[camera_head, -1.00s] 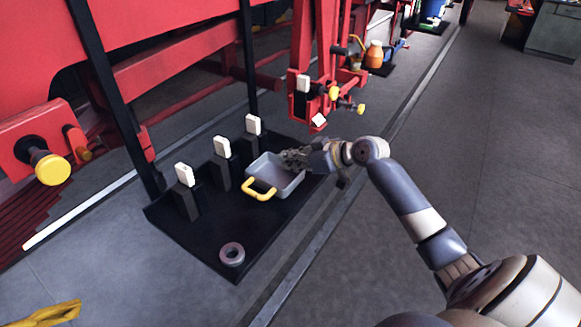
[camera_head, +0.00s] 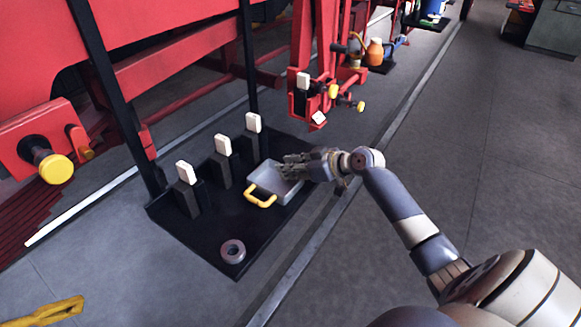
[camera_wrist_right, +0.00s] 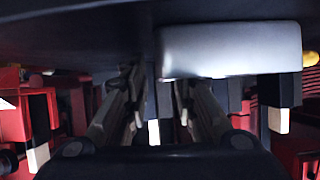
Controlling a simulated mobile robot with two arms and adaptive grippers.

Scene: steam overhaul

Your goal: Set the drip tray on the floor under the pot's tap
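The drip tray (camera_head: 286,190) is a shallow grey pan with a yellow handle (camera_head: 260,196) at its near end. It is at the right side of a black mat, apparently resting on it. My right gripper (camera_head: 283,167) is over the tray's far end, its fingers spread apart. In the right wrist view, which looks upside down, the tray (camera_wrist_right: 230,50) is beside the gripper fingers (camera_wrist_right: 155,95), and I see a gap between them. I cannot make out a pot or its tap with certainty. My left gripper is not in view.
The black mat (camera_head: 215,240) carries several dark posts with white tops (camera_head: 223,146) left of the tray and a grey ring (camera_head: 233,251) near its front corner. Red machinery (camera_head: 180,75) stands behind. An orange container (camera_head: 375,52) is farther back.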

